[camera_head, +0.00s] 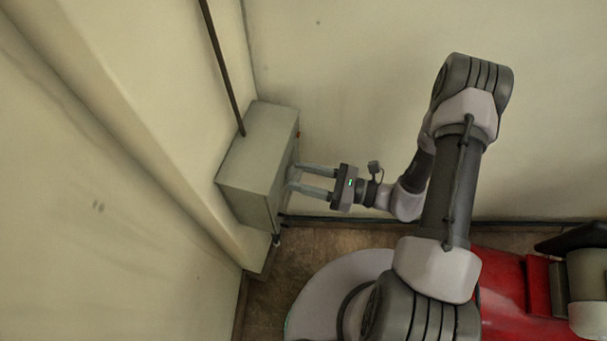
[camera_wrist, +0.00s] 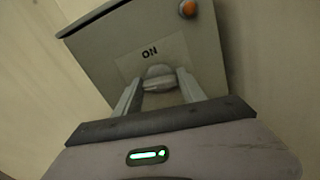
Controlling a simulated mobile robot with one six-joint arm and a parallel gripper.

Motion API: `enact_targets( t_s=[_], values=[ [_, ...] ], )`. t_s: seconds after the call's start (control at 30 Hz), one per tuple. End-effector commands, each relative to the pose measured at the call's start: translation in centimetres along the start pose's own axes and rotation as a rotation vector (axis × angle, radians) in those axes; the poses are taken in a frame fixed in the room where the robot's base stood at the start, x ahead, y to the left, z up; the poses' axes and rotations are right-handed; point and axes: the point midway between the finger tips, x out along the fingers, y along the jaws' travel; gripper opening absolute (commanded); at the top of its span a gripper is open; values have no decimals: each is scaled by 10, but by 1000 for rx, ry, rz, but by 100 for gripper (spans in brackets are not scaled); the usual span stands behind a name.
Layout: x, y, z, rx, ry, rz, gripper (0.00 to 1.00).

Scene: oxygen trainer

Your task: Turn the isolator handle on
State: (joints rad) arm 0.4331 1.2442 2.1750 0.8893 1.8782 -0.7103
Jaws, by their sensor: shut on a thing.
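The isolator is a grey-green box (camera_head: 257,165) on the wall in the head view. Its front face fills the top of the wrist view (camera_wrist: 120,45), with a label reading "ON" (camera_wrist: 149,52) on a pale plate. A grey isolator handle (camera_wrist: 159,83) sits just below the label. My gripper (camera_head: 294,178) reaches the front of the box from the right. In the wrist view its two fingers (camera_wrist: 157,90) stand on either side of the handle and are shut on it. The handle's lower part is partly hidden by my gripper.
An orange lamp or button (camera_wrist: 188,9) is at the upper right of the box face. A dark conduit (camera_head: 224,70) runs up from the box top. Walls stand close behind and to the left. Brown floor (camera_head: 290,258) shows below the box.

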Motion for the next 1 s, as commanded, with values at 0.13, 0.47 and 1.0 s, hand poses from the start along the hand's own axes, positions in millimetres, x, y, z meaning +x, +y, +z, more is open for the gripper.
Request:
enact_targets(
  t_s=[0.13, 0.47, 1.0],
  values=[
    [0, 0, 1, 129, 0, 0, 7],
    [0, -1, 1, 444, 0, 0, 7],
    [0, -2, -1, 955, 0, 0, 7]
  ],
)
